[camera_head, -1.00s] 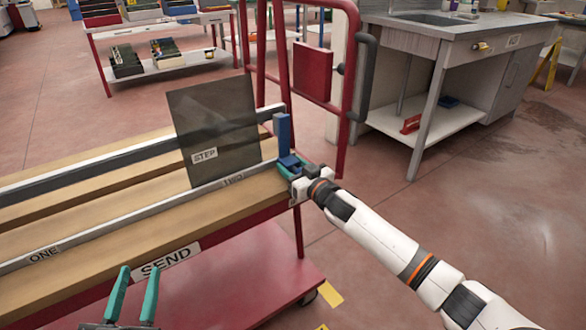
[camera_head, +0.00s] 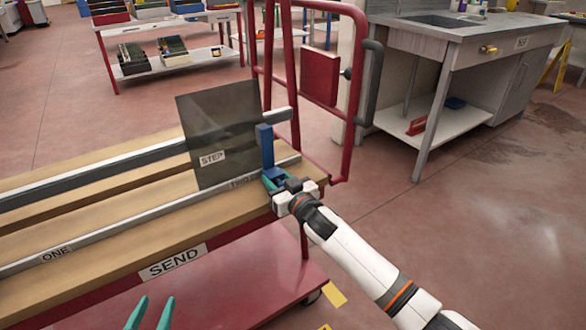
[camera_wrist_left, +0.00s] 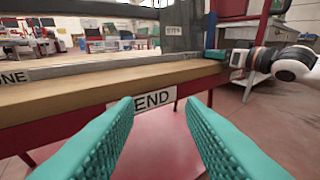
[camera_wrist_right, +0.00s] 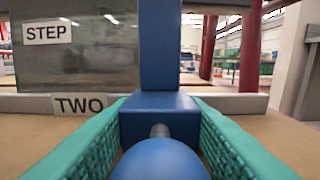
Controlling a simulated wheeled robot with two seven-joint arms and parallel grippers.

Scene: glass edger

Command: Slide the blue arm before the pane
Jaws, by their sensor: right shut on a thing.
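The dark see-through pane (camera_head: 218,135), labelled STEP, stands upright on the wooden bench. The blue arm (camera_head: 266,147) is an upright blue bar on a blue block, at the pane's right edge by the TWO label; the right wrist view also shows the bar (camera_wrist_right: 160,45) just right of the pane (camera_wrist_right: 80,50). My right gripper (camera_head: 277,181) is shut on the blue arm's base, with a round blue knob (camera_wrist_right: 160,160) between its teal fingers. My left gripper (camera_head: 151,316) is open and empty in front of the bench, facing the SEND label (camera_wrist_left: 155,98).
A metal rail (camera_head: 120,221) runs along the bench, with label ONE (camera_head: 56,254) at left. A red tubular frame (camera_head: 353,90) stands behind the bench's right end. A grey sink counter (camera_head: 450,40) stands at back right. Floor at right is clear.

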